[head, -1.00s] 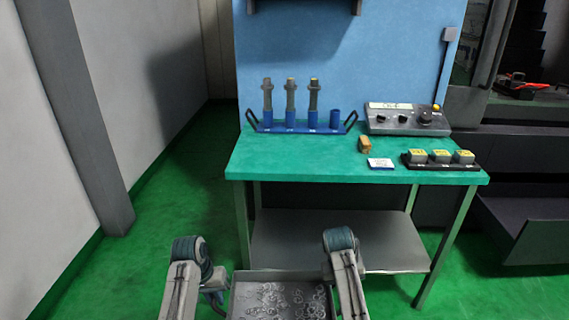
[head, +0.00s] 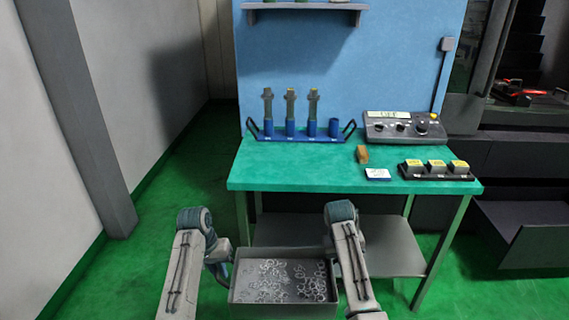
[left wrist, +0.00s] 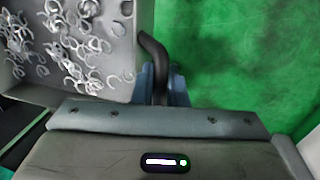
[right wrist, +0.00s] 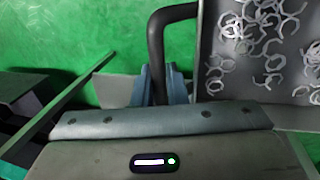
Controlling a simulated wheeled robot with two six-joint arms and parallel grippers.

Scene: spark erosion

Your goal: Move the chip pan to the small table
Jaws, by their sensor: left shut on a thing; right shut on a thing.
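The chip pan (head: 284,314) is a grey rectangular pan with many curled metal chips in it. In the head view it hangs level between my two arms, in front of the table (head: 300,183). My left gripper (head: 222,262) is shut on the pan's left handle; its dark bent handle (left wrist: 155,62) shows in the left wrist view. My right gripper (right wrist: 160,82) is shut on the other dark handle (right wrist: 157,40) in the right wrist view. In the head view the right fingers are hidden behind my arm. The table has a green top and a grey lower shelf (head: 340,235).
A blue rack (head: 300,134) with three upright tools stands at the tabletop's back left. A control box (head: 403,128), a small brown block (head: 362,154), a card (head: 377,174) and a tray of blocks (head: 436,175) fill the right. The front left of the top is clear.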

